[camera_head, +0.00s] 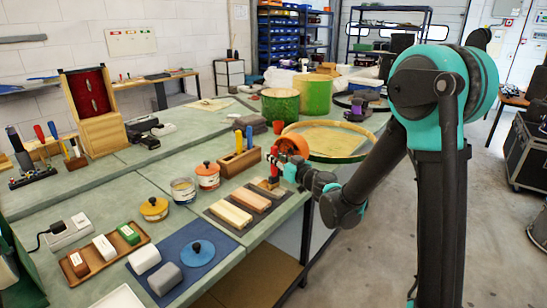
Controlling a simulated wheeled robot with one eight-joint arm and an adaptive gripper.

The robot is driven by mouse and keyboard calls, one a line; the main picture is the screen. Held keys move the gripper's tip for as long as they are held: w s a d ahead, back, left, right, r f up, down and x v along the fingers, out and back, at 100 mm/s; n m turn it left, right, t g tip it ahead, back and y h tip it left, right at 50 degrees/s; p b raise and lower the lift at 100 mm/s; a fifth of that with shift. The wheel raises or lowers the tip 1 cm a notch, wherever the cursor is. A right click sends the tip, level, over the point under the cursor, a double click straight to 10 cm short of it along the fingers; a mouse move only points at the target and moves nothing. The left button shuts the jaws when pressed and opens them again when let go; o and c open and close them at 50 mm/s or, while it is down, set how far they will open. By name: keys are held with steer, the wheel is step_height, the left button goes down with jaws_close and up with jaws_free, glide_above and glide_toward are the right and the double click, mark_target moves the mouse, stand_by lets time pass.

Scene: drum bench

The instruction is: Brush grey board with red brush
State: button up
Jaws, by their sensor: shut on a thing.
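A dark grey board (267,207) lies flat near the bench's right edge. A pale wooden block (228,214) and a reddish-brown wooden block (251,199) lie on it. My gripper (276,168) is over the far end of the board, seen from the side and small. It is shut on the red brush (267,184), which shows as a small red and brown shape low at the fingers. The fingers partly hide the brush. I cannot tell whether its bristles touch the board.
A wooden holder (240,162) with upright tools stands just behind the board. An orange-lidded tin (207,176), an open tin (183,190) and a yellow-lidded tin (154,209) stand to the left. A large drum (330,140) stands behind my gripper. A wooden tray (107,262) sits front left.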

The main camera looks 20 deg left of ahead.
steer(key=shift+d, duration=0.15)
steer(key=shift+w+v, duration=0.25)
steer(key=shift+v, duration=1.05)
steer(key=shift+w, duration=0.1)
steer(key=shift+w+a, duration=0.25)
steer(key=shift+a, duration=0.4)
steer(key=shift+w+a, duration=0.25)
steer(key=shift+a, duration=0.55)
steer(key=shift+s+x, duration=0.25)
steer(key=shift+x, duration=1.05)
steer(key=shift+w+a, duration=0.1)
steer(key=shift+a, duration=0.25)
steer(key=shift+w+a, duration=0.25)
steer(key=shift+a, duration=0.4)
steer(key=shift+w+a, duration=0.25)
steer(key=shift+a, duration=0.45)
